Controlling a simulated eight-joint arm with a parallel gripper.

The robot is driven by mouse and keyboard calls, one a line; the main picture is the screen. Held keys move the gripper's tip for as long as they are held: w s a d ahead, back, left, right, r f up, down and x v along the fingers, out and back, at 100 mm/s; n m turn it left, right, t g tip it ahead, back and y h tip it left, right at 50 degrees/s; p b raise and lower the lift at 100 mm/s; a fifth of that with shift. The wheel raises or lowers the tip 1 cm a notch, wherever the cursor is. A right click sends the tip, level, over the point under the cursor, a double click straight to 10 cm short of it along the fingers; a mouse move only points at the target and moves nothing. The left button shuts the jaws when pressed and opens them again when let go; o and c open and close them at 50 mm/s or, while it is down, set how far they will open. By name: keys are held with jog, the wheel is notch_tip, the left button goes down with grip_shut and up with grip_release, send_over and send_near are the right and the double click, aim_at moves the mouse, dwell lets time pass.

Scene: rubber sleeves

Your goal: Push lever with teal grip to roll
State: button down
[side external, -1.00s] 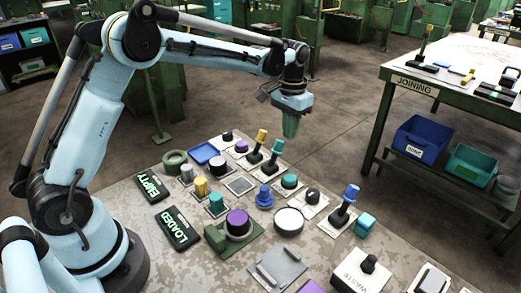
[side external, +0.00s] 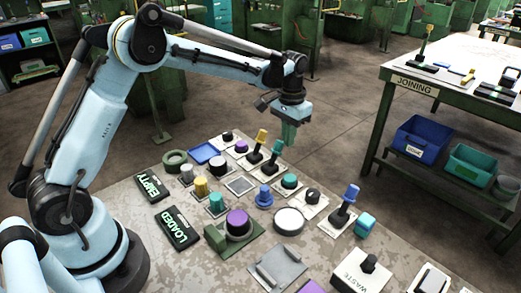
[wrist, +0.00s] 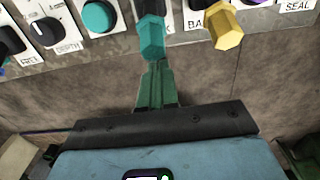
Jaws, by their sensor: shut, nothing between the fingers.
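The lever with the teal grip (side external: 277,147) stands at the far edge of the table, beside a lever with a yellow grip (side external: 262,136). In the wrist view the teal grip (wrist: 151,38) is straight beyond my fingertips, and the yellow grip (wrist: 223,27) is to its right. My gripper (side external: 289,142) is shut and empty, pointing down just right of the teal grip on its outer side. In the wrist view my green fingers (wrist: 156,68) end right at the teal grip; I cannot tell whether they touch.
Several knobs and buttons crowd the table, including a teal knob (side external: 289,181) and a blue knob (side external: 264,196) near the lever. A blue-grip lever (side external: 351,193) stands to the right. The floor beyond the table's far edge is clear.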

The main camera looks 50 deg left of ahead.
aim_at(279, 141)
jog(key=shift+s, duration=0.1)
jog(key=shift+s, duration=2.25)
dwell(0.3)
dwell(0.5)
jog(key=shift+w, duration=0.65)
